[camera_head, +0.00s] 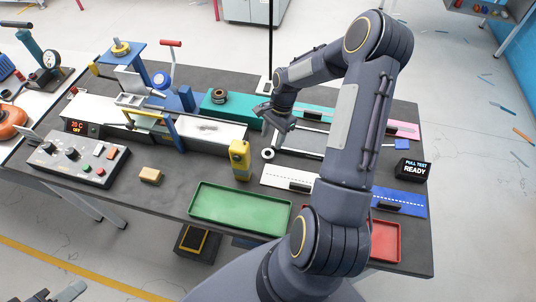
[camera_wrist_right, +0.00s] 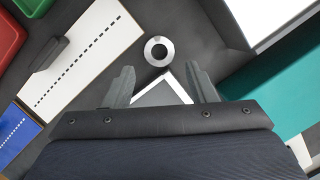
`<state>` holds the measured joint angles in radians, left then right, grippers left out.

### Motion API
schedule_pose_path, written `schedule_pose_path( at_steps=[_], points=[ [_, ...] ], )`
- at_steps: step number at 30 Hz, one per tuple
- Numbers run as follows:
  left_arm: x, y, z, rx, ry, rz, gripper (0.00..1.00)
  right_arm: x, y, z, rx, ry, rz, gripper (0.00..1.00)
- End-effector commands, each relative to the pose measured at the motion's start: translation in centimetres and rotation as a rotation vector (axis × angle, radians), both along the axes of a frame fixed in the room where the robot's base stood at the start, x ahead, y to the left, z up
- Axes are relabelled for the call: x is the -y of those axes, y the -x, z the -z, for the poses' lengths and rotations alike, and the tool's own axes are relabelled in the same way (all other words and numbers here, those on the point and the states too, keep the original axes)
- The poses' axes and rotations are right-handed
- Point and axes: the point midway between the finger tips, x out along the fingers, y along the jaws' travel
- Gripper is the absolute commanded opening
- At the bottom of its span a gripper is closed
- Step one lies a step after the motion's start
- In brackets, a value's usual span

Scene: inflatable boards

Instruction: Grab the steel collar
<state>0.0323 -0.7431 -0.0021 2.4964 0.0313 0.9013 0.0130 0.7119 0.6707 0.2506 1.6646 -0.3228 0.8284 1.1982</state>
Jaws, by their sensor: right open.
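The steel collar (camera_head: 267,154) is a small silver ring lying flat on the dark table, left of a pale frame. It also shows in the right wrist view (camera_wrist_right: 159,50), just beyond the fingertips and roughly centred between them. My right gripper (camera_head: 277,121) is above the table near the collar; in the wrist view its two fingers (camera_wrist_right: 159,80) are apart with nothing between them. The collar is not touched by either finger. A grey part at the bottom left edge of the head view looks like my left gripper (camera_head: 68,292); its jaws cannot be made out.
A teal board (camera_head: 232,114) with a dark roll on it lies behind the collar. A white strip with a dashed line (camera_head: 275,177) and a green tray (camera_head: 240,210) lie in front. A yellow block-like tool (camera_head: 240,160) stands to the left. My right arm hides part of the table.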

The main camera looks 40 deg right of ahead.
Motion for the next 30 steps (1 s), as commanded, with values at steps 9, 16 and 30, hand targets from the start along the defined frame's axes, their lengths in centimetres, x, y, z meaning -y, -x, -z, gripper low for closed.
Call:
schedule_pose_path(
  at_steps=[9,16,30],
  points=[
    [0.0,0.0,2.7,0.000,0.000,0.000,0.36,-1.0,0.3,4.7,-0.001,-0.003,-0.002,0.51],
    [0.0,0.0,3.6,0.000,0.000,0.000,0.36,-1.5,0.3,6.3,0.001,0.000,-0.003,0.51],
    [0.0,0.0,3.5,0.000,0.000,0.000,0.36,-1.5,0.3,6.2,0.001,0.000,-0.004,0.16]
  ],
)
